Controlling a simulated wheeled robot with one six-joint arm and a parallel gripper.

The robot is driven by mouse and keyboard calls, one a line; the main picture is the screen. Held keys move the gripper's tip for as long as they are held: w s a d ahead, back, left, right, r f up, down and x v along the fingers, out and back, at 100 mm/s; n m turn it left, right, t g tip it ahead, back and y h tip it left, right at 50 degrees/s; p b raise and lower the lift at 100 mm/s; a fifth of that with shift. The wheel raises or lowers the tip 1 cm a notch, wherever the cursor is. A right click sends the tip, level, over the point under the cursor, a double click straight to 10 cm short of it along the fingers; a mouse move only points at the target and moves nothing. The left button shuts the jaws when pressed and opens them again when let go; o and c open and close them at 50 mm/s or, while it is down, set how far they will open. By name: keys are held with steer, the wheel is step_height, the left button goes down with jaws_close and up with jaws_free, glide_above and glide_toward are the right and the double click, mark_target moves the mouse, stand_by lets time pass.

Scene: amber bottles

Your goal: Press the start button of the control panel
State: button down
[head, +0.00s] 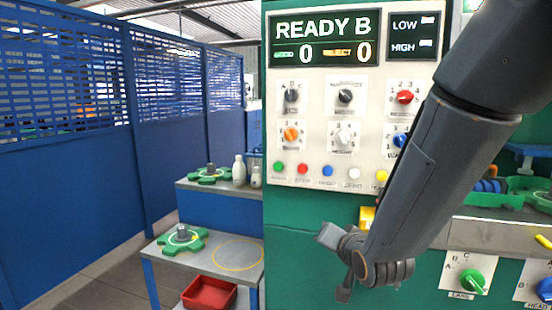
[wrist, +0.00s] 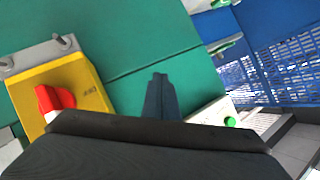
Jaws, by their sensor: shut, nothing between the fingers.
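The control panel (head: 310,120) is an off-white board on a green cabinet, with a "READY B" display at its top. A row of small buttons runs along its lower edge. The green button (head: 278,167) is leftmost, beside the red button (head: 302,168). Their labels are too small to read surely. In the wrist view a green button (wrist: 230,122) shows on a pale panel edge, right of my gripper. My gripper (wrist: 160,78) is shut and empty, in front of the green cabinet face. In the head view, my wrist is below the button row; my fingertips are hard to make out.
A yellow box with a red rotary switch (wrist: 60,98) is left of my gripper in the wrist view. Grey tables with green parts and white bottles (head: 239,170) stand left of the cabinet. A red bin (head: 209,293) is below. Blue fencing (head: 65,180) lines the left.

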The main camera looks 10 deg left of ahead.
mark_target(278, 167)
steer(key=s+a+r+m+t+y+p, duration=0.1)
steer(key=s+a+r+t+y+p, duration=0.2)
steer(key=a+r+y, duration=0.4)
steer(key=s+a+r, duration=0.1)
steer(key=a+r, duration=0.6)
steer(key=r, duration=0.1)
steer(key=shift+a+t+y, duration=0.3)
steer(key=shift+t+y, duration=0.1)
steer(key=shift+w+d+b, duration=0.2)
steer(key=shift+w+b, duration=0.05)
steer(key=shift+w, duration=1.95)
steer(key=shift+w+d+b, duration=0.15)
steer(key=shift+w+b, duration=0.05)
steer(key=shift+w, duration=1.95)
steer(key=shift+w, duration=0.4)
